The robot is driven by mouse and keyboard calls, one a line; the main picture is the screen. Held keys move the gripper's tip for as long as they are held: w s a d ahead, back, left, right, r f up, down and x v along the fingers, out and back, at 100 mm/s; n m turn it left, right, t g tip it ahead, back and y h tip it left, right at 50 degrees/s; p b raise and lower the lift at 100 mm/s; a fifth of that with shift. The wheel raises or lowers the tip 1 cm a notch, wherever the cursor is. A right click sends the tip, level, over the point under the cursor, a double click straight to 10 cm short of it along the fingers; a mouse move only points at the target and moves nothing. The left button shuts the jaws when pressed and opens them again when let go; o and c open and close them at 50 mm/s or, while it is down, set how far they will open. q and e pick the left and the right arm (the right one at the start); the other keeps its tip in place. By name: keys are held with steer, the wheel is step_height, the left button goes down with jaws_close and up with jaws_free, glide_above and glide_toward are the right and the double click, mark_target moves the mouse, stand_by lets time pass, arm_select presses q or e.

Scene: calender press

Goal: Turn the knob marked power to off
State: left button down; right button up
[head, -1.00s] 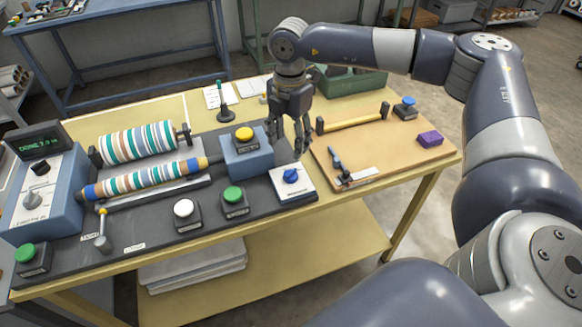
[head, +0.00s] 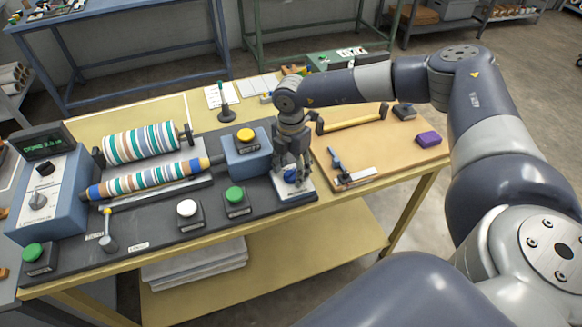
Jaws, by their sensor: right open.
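A blue knob (head: 290,176) sits on a white plate (head: 303,191) at the right end of the dark machine base. My right gripper (head: 292,172) points down over this knob, its fingers open and spread about it. The fingers partly hide the knob, and I cannot tell whether they touch it. The plate's lettering is too small to read. A control box (head: 62,205) at the far left carries a grey knob (head: 38,201) and a black knob (head: 45,167), with labels I cannot read surely. My left gripper is not in view.
A blue box with a yellow button (head: 245,135) stands just left of my right gripper. Green (head: 235,194) and white (head: 187,208) buttons lie further left, before the striped rollers (head: 141,143). A tan board (head: 385,150) with a yellow-barred handle and purple block lies right.

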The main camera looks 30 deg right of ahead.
steer(key=c, duration=1.1)
steer(key=shift+n, duration=0.4)
steer(key=n+b, duration=0.1)
steer(key=n, duration=0.3)
steer(key=shift+f+n, duration=0.1)
steer(key=shift+n, duration=0.2)
steer(key=n+b, duration=0.1)
steer(key=n, duration=0.2)
steer(key=shift+n+b, duration=0.8)
steer(key=shift+n, duration=1)
